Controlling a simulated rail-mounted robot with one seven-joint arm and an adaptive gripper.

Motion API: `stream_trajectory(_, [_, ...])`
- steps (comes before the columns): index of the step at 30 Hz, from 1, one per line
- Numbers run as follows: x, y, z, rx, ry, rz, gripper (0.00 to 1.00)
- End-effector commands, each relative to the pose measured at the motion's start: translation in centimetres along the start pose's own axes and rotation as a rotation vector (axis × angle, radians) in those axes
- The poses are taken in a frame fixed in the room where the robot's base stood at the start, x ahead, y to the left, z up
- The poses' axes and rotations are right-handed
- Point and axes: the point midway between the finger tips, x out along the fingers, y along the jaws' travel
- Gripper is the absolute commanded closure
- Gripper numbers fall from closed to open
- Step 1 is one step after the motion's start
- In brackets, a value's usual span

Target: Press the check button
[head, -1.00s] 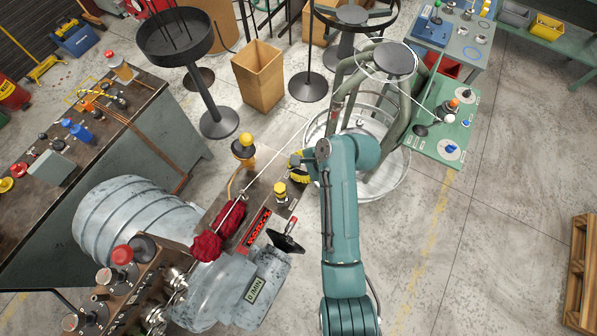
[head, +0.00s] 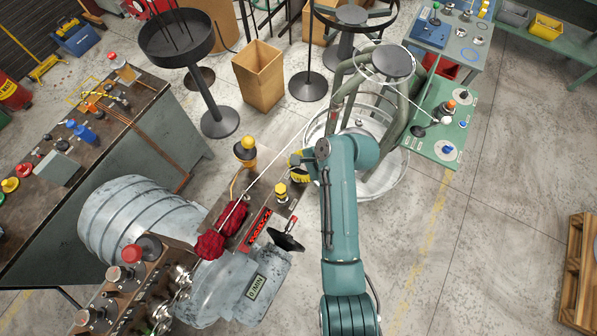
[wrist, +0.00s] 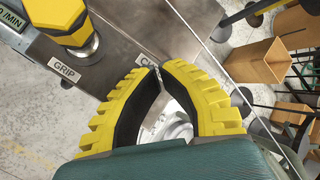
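My gripper (wrist: 159,72) points at the brown panel of the coiler, its yellow ribbed fingers curved together with the tips meeting and nothing seen between them. In the head view my gripper (head: 299,165) is at the panel's upper right end, mostly behind my arm. A label starting with "C" (wrist: 147,61) lies just beyond the fingertips and is partly covered by them. I cannot make out the check button itself; the fingers may hide it. A yellow hexagonal knob (wrist: 62,20) stands left of my gripper, beside a "GRIP" label (wrist: 64,71).
The yellow knob (head: 281,190) is close to my gripper. A black-handled lever (head: 287,241) sticks out below. Open floor (head: 420,250) lies to the right.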

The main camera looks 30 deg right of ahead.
Motion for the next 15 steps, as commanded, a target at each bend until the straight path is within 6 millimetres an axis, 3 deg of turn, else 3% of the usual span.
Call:
stream_trajectory(5, [-0.2,-0.1,0.1,0.000,0.000,0.000,1.00])
stream_trajectory(15, [-2.7,-1.4,1.4,-0.001,0.000,0.000,1.00])
